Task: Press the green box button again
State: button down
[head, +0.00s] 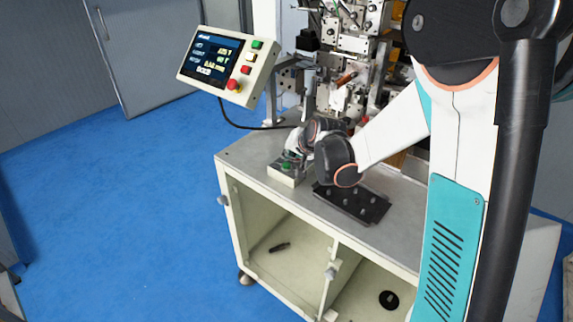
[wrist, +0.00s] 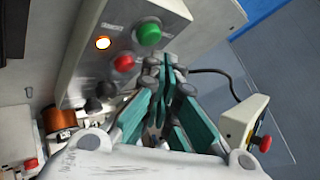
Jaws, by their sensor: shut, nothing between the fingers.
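The small light-grey control box (head: 281,178) stands on the bench, left of the dark plate. Its round green button (head: 286,166) shows on its top. In the wrist view the box (wrist: 88,68) fills the upper left, with the green button (wrist: 149,33), a red button (wrist: 124,62) and a glowing lamp (wrist: 102,42). My gripper (wrist: 164,64) is shut and empty, its teal fingers together just below the green button in the picture. In the head view my gripper (head: 292,152) is right above the box. I cannot tell whether the tips touch it.
The tilted screen panel (head: 216,65) with a red stop knob stands behind the bench at left. A dark plate with several pegs (head: 351,203) lies right of the box. The winding machine (head: 345,60) rises behind. A copper-coloured spool (wrist: 58,118) is at left in the wrist view.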

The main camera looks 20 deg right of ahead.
dwell(0.8)
jog(key=shift+f+b, duration=0.45)
